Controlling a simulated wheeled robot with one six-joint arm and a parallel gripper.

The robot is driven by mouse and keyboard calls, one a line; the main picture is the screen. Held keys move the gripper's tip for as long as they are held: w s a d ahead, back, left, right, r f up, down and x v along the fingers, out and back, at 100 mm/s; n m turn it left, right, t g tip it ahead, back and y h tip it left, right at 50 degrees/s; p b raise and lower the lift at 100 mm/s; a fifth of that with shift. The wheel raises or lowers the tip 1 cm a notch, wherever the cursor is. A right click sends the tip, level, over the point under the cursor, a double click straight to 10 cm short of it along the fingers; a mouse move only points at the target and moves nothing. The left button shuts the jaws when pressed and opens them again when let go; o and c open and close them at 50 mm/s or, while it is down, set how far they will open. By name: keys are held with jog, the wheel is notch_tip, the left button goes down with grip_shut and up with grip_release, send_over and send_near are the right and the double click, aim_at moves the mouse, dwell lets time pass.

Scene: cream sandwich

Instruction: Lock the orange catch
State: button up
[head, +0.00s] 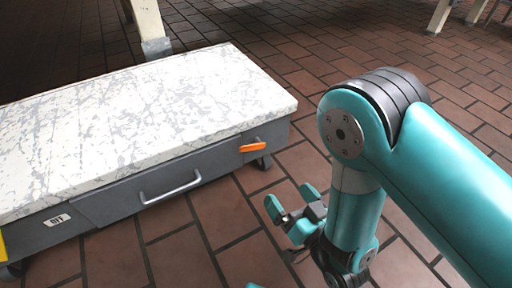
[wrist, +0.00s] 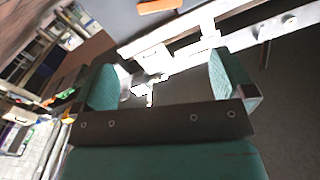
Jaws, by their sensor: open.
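The orange catch (head: 253,147) is a small bar lying roughly level on the grey front of a low bench, near its right end. It also shows at the top edge of the wrist view (wrist: 160,6). My gripper (head: 292,213) is open and empty, with teal fingers. It hangs in front of the bench, right of and below the catch in the head view, apart from it. In the wrist view the two fingers (wrist: 163,85) stand wide apart, with the catch beyond them.
The low bench has a white, grey-flecked top (head: 150,110). A drawer with a metal handle (head: 171,188) and a small label (head: 56,220) are on its front. Brick-tiled floor (head: 190,245) in front of the bench is clear. Pale legs (head: 150,25) of other furniture stand behind.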

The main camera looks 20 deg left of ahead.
jog(key=p, duration=0.2)
jog(key=b, duration=0.5)
send_near(253, 148)
jog(key=x, duration=0.6)
jog(key=shift+w+a+r, duration=0.1)
jog(key=shift+w+r, duration=0.1)
jog(key=p+x, duration=0.2)
jog(key=p, duration=0.1)
jog(key=shift+f, duration=0.1)
jog(key=shift+a+f+p, duration=0.1)
jog(key=shift+p, duration=0.3)
